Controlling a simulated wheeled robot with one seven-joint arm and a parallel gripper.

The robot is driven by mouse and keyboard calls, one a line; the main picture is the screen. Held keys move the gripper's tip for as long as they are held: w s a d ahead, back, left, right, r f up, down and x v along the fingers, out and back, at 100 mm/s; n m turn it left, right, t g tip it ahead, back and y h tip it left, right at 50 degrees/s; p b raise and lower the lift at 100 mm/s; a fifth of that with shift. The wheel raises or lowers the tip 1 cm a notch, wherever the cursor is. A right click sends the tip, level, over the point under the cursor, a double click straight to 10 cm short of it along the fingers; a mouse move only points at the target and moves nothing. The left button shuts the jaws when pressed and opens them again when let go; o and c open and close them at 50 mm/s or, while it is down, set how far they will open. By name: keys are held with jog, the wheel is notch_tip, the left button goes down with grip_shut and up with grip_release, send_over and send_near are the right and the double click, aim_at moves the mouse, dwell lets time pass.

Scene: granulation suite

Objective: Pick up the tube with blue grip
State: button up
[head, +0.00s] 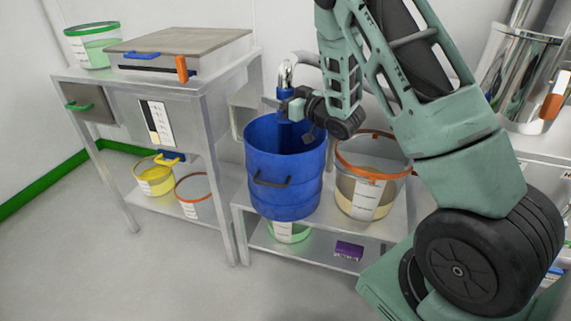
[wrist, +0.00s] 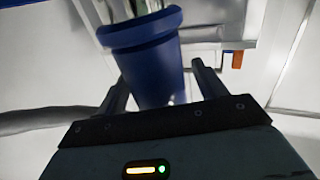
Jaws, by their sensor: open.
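The tube with blue grip (head: 285,101) stands upright above the blue drum, with a shiny metal bend at its top and a grey hose running off to the right. Its blue grip (wrist: 148,62) fills the middle of the wrist view, with a wider blue collar at the top. My gripper (head: 288,108) is at the blue grip in the head view. In the wrist view my gripper (wrist: 160,88) is open, with one finger on each side of the grip and a gap visible at both sides. The tube's lower end is hidden.
The blue drum (head: 268,190) stands on a low metal bench, beside a clear bucket with an orange rim (head: 372,143). A metal table (head: 222,83) stands to the left, with a scale (head: 185,42) and a green-rimmed bucket (head: 96,50) on it. The floor in front is clear.

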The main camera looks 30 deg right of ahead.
jog(key=shift+w, duration=0.25)
grip_shut()
jog(key=shift+r, duration=0.15)
